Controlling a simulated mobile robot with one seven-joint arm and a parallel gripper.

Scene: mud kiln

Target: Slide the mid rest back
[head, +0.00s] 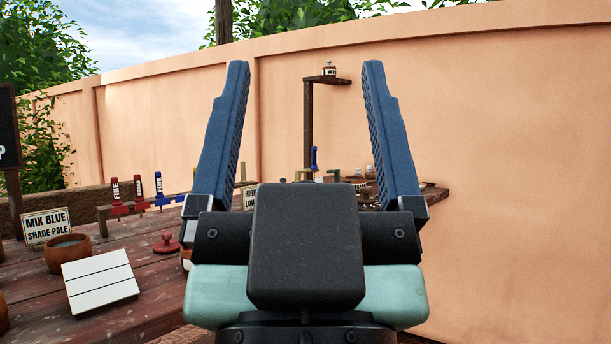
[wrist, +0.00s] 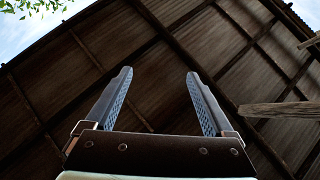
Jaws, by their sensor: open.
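My gripper (head: 306,66) is raised in front of the head camera, its two blue fingers spread wide with nothing between them. In the wrist view the open fingers (wrist: 160,72) point up toward a dark roof. I cannot pick out the mid rest with certainty. On a wooden bar at the left of the table stand a red upright marked FINE (head: 115,194), a second red upright (head: 139,190) with unreadable lettering and a blue upright (head: 159,187). My gripper is apart from them, and its body hides part of the table.
The wooden table (head: 120,262) holds a sign reading MIX BLUE SHADE PALE (head: 47,226), a clay bowl (head: 68,252), a white lined board (head: 100,281) and a red knob (head: 166,243). A post with a small shelf (head: 327,80) stands behind. A tan wall (head: 520,180) closes the right.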

